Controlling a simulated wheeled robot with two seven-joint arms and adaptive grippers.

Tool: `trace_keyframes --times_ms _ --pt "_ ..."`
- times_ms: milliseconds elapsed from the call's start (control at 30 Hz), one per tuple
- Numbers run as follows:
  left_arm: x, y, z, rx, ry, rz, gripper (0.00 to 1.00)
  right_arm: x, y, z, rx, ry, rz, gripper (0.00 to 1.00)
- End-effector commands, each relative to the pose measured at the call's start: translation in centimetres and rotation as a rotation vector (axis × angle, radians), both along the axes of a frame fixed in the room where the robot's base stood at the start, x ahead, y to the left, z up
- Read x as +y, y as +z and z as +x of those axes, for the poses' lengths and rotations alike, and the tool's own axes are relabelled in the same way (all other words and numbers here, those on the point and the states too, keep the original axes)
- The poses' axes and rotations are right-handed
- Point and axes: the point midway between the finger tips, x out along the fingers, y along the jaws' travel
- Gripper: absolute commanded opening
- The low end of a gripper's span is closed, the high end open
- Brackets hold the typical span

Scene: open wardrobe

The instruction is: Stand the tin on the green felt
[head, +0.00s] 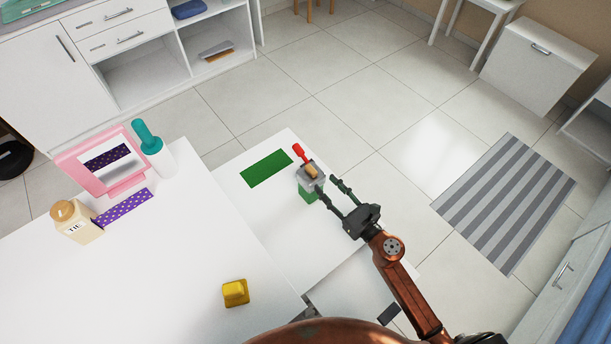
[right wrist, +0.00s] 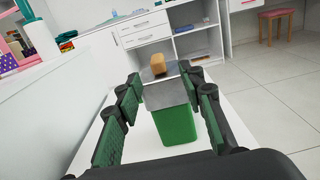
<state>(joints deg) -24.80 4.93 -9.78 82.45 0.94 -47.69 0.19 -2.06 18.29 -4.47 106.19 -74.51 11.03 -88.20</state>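A box-shaped tin with a green body, grey upper part and tan knob (head: 309,186) stands upright on a low white surface. The right wrist view shows its green body (right wrist: 174,124) between the fingers. The green felt (head: 266,168) is a flat rectangle on the same surface, just left of the tin and apart from it; its top is bare. My right gripper (head: 327,185) is open, its fingertips beside the tin. In the right wrist view the gripper (right wrist: 166,108) has a finger on each side, with gaps to the tin. My left gripper is not in view.
A red object (head: 299,152) shows just behind the tin's knob. The higher white table (head: 170,255) at left holds a pink-framed mirror (head: 72,170), a teal-topped bottle (head: 157,160), a cream labelled container (head: 84,228) and a yellow block (head: 235,293).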

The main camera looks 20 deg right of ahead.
Motion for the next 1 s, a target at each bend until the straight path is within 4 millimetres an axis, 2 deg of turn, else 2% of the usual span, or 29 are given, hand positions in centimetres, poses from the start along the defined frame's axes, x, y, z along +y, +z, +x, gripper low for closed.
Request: trace_keyframes --times_ms 367,700,1000 --pt "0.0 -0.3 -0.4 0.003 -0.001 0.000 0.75 1.4 0.0 3.0 -0.003 0.009 -0.013 0.36" --pt "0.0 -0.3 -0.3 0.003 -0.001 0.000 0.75 3.1 -0.2 6.9 -0.002 0.006 -0.011 0.36" --pt "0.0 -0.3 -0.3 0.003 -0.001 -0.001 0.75 3.2 -0.2 7.2 -0.002 0.005 -0.010 0.35"
